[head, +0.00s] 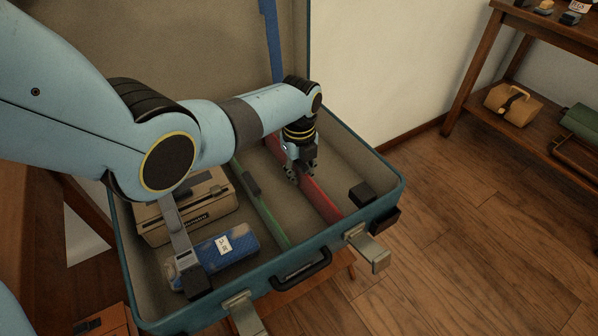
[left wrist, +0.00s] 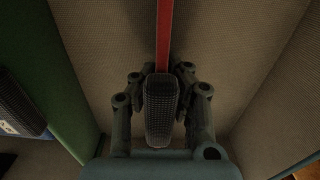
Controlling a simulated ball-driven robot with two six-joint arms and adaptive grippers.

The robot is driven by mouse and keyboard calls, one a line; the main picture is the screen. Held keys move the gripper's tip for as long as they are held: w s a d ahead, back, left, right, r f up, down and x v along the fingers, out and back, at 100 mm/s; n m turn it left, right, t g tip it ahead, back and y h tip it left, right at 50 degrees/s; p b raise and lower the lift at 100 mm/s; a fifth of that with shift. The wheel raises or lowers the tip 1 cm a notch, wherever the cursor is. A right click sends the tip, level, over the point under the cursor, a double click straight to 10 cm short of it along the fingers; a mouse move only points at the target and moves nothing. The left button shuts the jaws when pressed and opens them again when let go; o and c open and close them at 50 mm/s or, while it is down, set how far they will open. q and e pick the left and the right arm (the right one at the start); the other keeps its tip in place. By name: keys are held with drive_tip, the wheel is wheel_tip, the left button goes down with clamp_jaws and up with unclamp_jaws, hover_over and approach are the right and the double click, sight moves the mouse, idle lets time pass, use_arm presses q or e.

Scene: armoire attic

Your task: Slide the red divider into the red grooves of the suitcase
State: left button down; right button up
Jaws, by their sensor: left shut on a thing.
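The red divider (head: 318,197) stands on edge inside the open teal suitcase (head: 384,196), right of the green divider (head: 268,215). My left gripper (head: 300,174) is over its middle. In the left wrist view, the fingers of my left gripper (left wrist: 160,90) are shut on the dark textured grip (left wrist: 160,112) of the red divider, whose thin red edge (left wrist: 163,35) runs away from it. The red grooves cannot be made out. Whether the divider's lower edge touches the suitcase floor is unclear. My right gripper is not in view.
A beige box (head: 185,215) and a blue item with a white label (head: 225,246) lie in the left compartment. A dark block (head: 363,194) sits near the right front corner. A wooden shelf (head: 470,80) stands at the right. The compartment right of the red divider is mostly clear.

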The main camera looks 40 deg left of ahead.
use_arm(q)
drive_tip(key=c, duration=1.4)
unclamp_jaws()
drive_tip(key=shift+o, duration=0.2)
wheel_tip(320, 180, up, 12)
